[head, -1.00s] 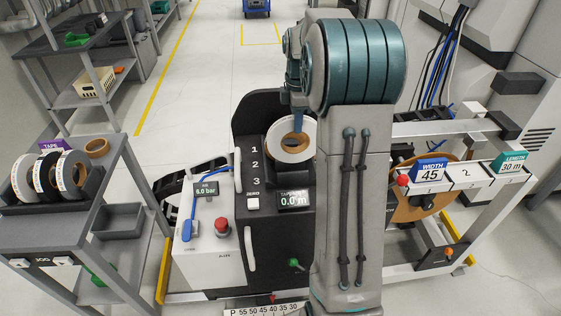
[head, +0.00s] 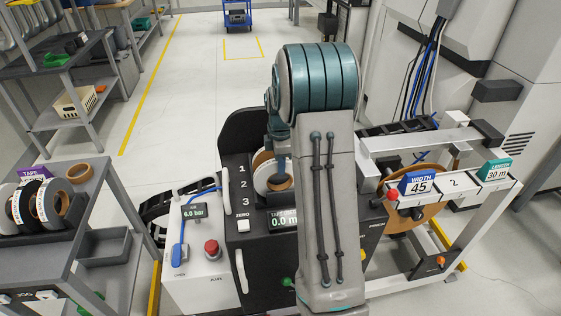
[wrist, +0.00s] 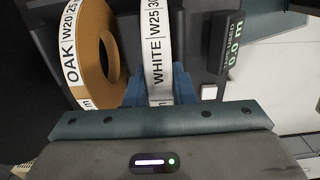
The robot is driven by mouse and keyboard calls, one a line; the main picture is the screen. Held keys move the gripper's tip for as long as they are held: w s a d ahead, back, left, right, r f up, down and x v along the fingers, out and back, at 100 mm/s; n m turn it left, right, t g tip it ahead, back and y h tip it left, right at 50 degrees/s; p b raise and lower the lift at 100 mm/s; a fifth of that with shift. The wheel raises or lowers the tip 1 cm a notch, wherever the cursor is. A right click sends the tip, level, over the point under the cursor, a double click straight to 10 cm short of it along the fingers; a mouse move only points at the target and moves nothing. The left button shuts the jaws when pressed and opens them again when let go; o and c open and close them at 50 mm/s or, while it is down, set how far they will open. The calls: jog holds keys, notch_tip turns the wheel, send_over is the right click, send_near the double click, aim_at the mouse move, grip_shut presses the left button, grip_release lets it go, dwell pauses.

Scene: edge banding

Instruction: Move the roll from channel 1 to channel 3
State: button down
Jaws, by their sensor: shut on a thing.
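My gripper (wrist: 160,88) is shut on the white roll (wrist: 157,45), labelled WHITE W25, with a blue finger on each side of it. In the head view the white roll (head: 262,181) shows at the black machine beside the numbers 1, 2 and 3, partly hidden by my gripper (head: 279,168) and arm. An oak roll (wrist: 93,50), labelled OAK W20, stands to the left of the white roll in the wrist view. It shows behind the white roll in the head view (head: 261,159). Whether the white roll rests on the channel floor is hidden.
The tape display (wrist: 232,45) and white zero button (wrist: 208,92) lie right of the white roll in the wrist view. A grey cart (head: 75,215) with several rolls stands left. A rail with WIDTH 45 sign (head: 417,184) stands right.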

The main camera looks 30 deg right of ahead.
jog(key=shift+f+b, duration=0.3)
jog(key=c, duration=1.2)
grip_release()
jog(key=shift+c, duration=0.2)
jog(key=shift+r, duration=0.1)
